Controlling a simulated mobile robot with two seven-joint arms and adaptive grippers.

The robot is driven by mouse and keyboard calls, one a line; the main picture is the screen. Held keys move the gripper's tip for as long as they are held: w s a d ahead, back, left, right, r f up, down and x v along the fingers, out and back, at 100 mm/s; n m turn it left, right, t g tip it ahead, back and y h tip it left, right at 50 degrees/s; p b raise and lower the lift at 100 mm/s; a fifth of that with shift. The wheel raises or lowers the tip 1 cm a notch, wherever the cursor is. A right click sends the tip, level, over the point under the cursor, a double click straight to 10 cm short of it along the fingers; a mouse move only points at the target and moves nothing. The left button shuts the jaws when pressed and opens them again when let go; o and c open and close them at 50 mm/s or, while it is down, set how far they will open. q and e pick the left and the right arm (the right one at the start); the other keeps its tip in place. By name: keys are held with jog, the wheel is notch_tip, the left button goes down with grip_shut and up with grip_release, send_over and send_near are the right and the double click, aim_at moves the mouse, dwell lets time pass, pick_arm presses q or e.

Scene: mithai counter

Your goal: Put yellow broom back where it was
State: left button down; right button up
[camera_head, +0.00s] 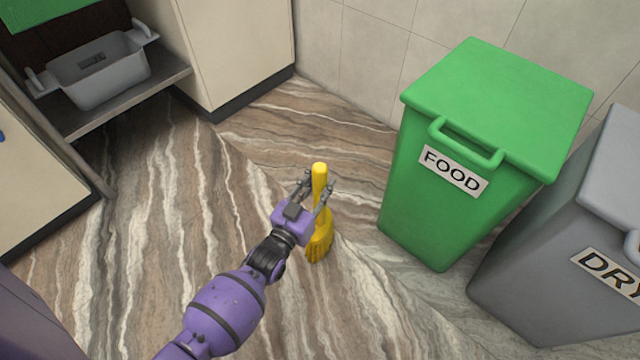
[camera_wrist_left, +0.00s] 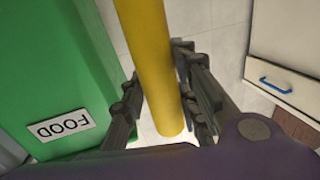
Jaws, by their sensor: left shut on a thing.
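The yellow broom (camera_head: 320,240) is upright in the head view, with its bristle end down and its handle rising between my left gripper's fingers. My left gripper (camera_head: 318,190) is shut on the handle. In the left wrist view the yellow handle (camera_wrist_left: 152,65) passes between the two dark fingers (camera_wrist_left: 160,110). The head view does not clearly show whether the bristles touch the floor. My right gripper is in neither view.
A green FOOD bin (camera_head: 410,200) stands right of the broom, and a grey DRY bin (camera_head: 540,270) beside it. A grey tub (camera_head: 100,75) sits on a low shelf (camera_head: 150,92) at upper left. Marbled floor (camera_head: 180,220) between them is clear.

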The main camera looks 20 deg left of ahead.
pick_arm(q)
jog(key=c, duration=1.5)
grip_release()
jog(key=shift+f, duration=0.1)
jog(key=shift+o, duration=0.7)
jog(key=shift+r, duration=0.2)
jog(key=s+a+p, duration=0.1)
jog(key=s+p, duration=0.2)
jog(key=s, duration=0.9)
jog(key=shift+a+f, duration=0.1)
jog(key=shift+a, duration=0.05)
